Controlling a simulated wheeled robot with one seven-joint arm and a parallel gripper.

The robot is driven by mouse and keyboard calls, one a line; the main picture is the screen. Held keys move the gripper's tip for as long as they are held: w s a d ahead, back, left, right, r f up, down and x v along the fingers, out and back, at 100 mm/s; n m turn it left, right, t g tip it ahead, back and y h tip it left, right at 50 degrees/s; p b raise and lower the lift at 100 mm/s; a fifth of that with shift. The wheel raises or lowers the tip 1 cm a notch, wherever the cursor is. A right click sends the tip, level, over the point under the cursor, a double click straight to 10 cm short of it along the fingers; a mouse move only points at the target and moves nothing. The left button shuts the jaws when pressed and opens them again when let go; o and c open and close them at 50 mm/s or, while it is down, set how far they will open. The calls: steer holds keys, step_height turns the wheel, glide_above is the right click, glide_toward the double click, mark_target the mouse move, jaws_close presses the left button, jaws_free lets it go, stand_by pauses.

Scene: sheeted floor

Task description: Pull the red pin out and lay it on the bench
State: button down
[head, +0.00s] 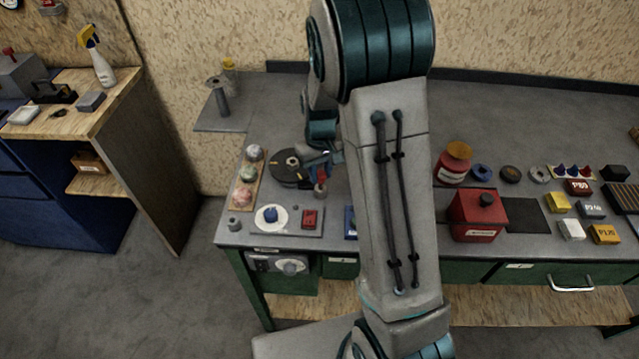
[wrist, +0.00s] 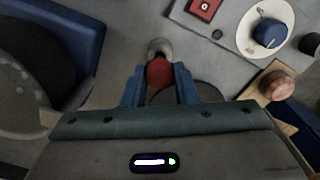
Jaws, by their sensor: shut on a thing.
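My gripper (head: 320,172) is low over the left part of the bench (head: 390,90), beside a dark disc. In the wrist view its two blue fingers (wrist: 158,88) are closed around the red pin (wrist: 158,72), whose round red top shows between them. A pale grey cylindrical piece (wrist: 160,47) shows just beyond the red top. In the head view a small grey and reddish upright piece (head: 320,190) shows under the fingers. I cannot tell whether the pin is still seated in anything.
A dark disc (head: 284,164), a wooden board of balls (head: 236,206), a white plate with a blue knob (head: 262,224) and a red block (head: 310,217) stand close by. A red canister (head: 476,222) and several small blocks are at right. The back left bench is mostly clear.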

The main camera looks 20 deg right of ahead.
mark_target(320, 173)
steer(key=shift+r+p, duration=0.6)
steer(key=shift+r, duration=0.45)
steer(key=shift+r, duration=0.1)
steer(key=shift+r+p, duration=1.3)
steer(key=shift+r, duration=0.65)
steer(key=shift+a, duration=0.1)
